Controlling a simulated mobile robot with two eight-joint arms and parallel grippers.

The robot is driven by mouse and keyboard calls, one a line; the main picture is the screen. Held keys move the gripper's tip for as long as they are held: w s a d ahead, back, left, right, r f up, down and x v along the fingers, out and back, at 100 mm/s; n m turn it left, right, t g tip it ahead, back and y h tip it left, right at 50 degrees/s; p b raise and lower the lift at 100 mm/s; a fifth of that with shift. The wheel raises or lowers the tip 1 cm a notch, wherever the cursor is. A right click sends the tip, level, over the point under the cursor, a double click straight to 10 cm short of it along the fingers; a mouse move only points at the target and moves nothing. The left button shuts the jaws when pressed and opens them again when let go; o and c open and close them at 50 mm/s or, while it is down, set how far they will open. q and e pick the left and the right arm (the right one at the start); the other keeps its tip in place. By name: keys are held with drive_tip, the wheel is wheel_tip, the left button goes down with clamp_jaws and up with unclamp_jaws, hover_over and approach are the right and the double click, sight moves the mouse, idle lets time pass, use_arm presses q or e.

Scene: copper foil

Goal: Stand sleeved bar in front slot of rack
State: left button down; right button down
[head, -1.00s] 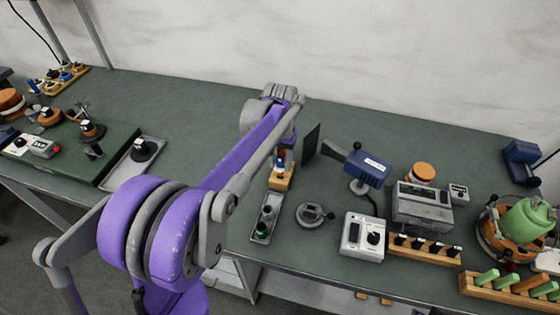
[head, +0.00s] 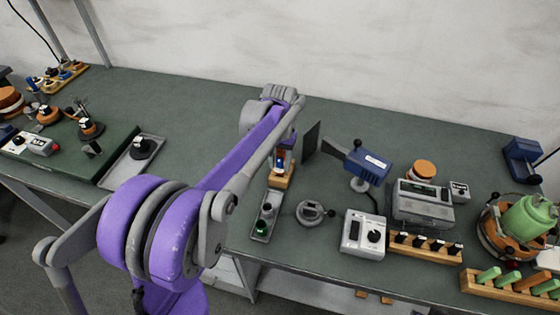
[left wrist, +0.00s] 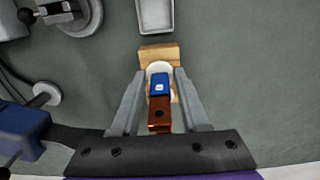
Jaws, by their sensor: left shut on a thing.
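My left gripper (left wrist: 159,92) is shut on the sleeved bar, a copper-brown bar (left wrist: 159,116) with a blue sleeve (left wrist: 159,82) bearing a white mark. In the left wrist view the bar lies between the two grey fingers. The small wooden rack (left wrist: 158,52) is right at the fingertips, with a pale round part partly hidden behind the sleeve. In the head view the rack (head: 281,181) sits under the gripper (head: 284,158), and the blue sleeve shows just over it. The slots and the bar's lower end are hidden, so I cannot tell how deep it stands. My right gripper is out of view.
A grey tray (head: 260,229) with a green-based item lies in front of the rack. A round grey fixture (head: 314,212) and a blue tool on a stand (head: 366,167) are to the right. Open bench lies to the left.

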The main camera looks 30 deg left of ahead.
use_arm(q)
drive_tip(key=shift+f, duration=0.15)
idle(0.3)
drive_tip(key=shift+f+b, duration=0.45)
drive_tip(key=shift+f, duration=0.15)
drive_tip(key=shift+f, duration=0.3)
drive_tip(key=shift+f+b, duration=0.35)
drive_tip(key=shift+c, duration=1.6)
unclamp_jaws()
drive_tip(key=shift+r, duration=0.15)
wheel_tip(320, 180, up, 11)
drive_tip(key=shift+f+p, duration=0.15)
drive_tip(key=shift+p, duration=0.25)
